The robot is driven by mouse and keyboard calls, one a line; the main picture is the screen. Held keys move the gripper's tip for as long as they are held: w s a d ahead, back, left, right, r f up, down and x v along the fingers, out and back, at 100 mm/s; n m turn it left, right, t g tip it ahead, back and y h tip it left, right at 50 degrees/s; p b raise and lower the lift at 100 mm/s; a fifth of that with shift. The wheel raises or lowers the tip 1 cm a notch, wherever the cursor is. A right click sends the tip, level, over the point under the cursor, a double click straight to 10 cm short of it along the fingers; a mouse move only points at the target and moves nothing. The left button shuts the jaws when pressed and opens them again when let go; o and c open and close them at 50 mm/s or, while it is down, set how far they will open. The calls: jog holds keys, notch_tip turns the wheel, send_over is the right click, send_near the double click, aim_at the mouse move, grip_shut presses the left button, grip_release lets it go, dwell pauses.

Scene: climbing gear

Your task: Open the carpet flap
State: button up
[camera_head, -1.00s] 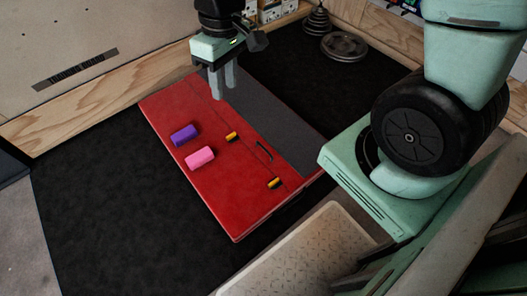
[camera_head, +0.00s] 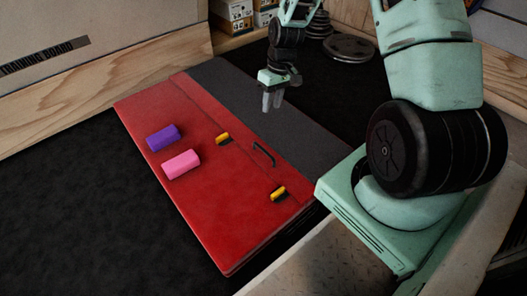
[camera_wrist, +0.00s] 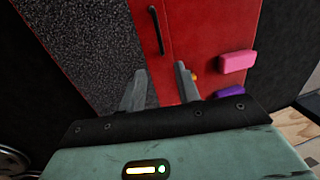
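The red folding mat (camera_head: 210,210) lies on the black floor, with a dark grey carpet strip (camera_head: 245,100) along its far right side. The carpet strip also shows in the wrist view (camera_wrist: 90,50). A black handle (camera_head: 264,154) sits by the seam between red and grey; it also shows in the wrist view (camera_wrist: 157,30). Two yellow-and-black latches (camera_head: 223,138) (camera_head: 278,194) lie on the red side of it. My gripper (camera_head: 272,103) hangs above the grey carpet, beyond the handle, touching nothing that I can see. Its fingers (camera_wrist: 162,80) are apart and empty.
A purple block (camera_head: 163,138) and a pink block (camera_head: 182,165) lie on the red surface. Weight plates (camera_head: 348,47) lie on the floor at the back. Boxes (camera_head: 232,12) stand behind on the left. A light textured plate (camera_head: 325,262) is near my base.

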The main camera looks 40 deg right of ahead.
aim_at(263, 149)
jog(key=a+f+b, duration=0.1)
jog(key=f+b, duration=0.2)
jog(key=f, duration=0.2)
jog(key=a+f+b, duration=0.1)
jog(key=f+b, duration=0.2)
jog(key=f, duration=0.3)
jog(key=a+f+b, duration=0.1)
jog(key=f+b, duration=0.3)
jog(key=f, duration=0.2)
jog(key=shift+f, duration=0.2)
grip_shut()
